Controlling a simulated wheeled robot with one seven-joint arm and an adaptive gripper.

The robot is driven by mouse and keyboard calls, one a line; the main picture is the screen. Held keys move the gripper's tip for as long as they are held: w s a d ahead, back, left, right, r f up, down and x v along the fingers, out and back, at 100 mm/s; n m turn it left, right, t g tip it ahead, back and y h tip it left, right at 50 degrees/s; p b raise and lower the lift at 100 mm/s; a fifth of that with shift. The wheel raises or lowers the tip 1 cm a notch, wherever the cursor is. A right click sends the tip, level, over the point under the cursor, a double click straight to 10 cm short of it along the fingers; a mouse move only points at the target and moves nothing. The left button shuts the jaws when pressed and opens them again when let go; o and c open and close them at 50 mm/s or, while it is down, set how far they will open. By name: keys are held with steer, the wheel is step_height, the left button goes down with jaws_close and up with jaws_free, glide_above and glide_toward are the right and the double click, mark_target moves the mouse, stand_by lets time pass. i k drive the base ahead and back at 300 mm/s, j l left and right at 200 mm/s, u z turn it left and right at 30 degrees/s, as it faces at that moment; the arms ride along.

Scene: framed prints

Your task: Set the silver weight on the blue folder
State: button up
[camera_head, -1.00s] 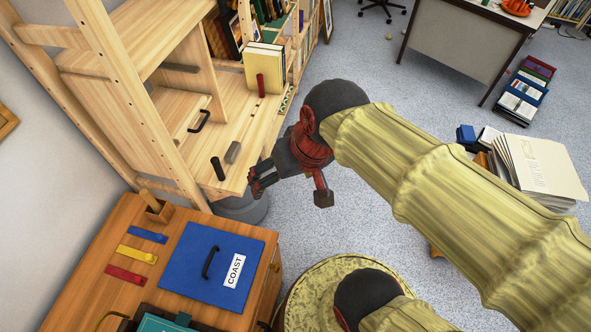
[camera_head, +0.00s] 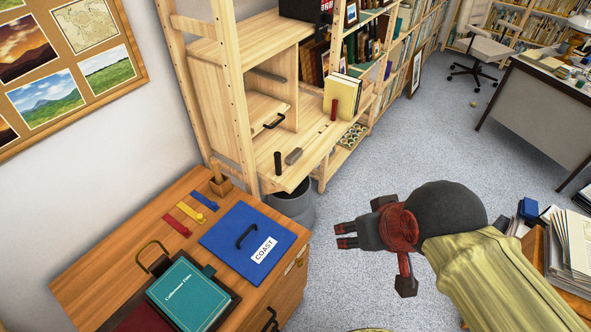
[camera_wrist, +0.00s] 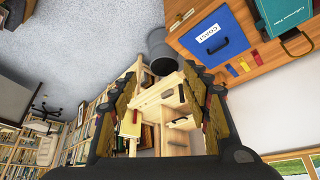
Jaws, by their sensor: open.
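My gripper (camera_head: 341,236) is open and empty over the floor, right of the folder and below the shelf in the picture. In the wrist view its fingers (camera_wrist: 160,88) stand apart with the shelf unit between them. I cannot make out the weight there.
A grey bin (camera_head: 294,205) stands under the shelf edge. Coloured strips (camera_head: 190,212), a wooden holder (camera_head: 221,185) and a teal book (camera_head: 188,293) are on the cabinet. Carpet (camera_head: 370,165) is clear between shelf and desk.

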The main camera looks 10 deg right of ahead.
mark_target(231, 228)
steer(key=u, duration=1.65)
steer(key=i+l+u, duration=0.15)
steer(key=l, duration=0.95)
steer(key=l+u, duration=0.1)
steer(key=l, duration=0.95)
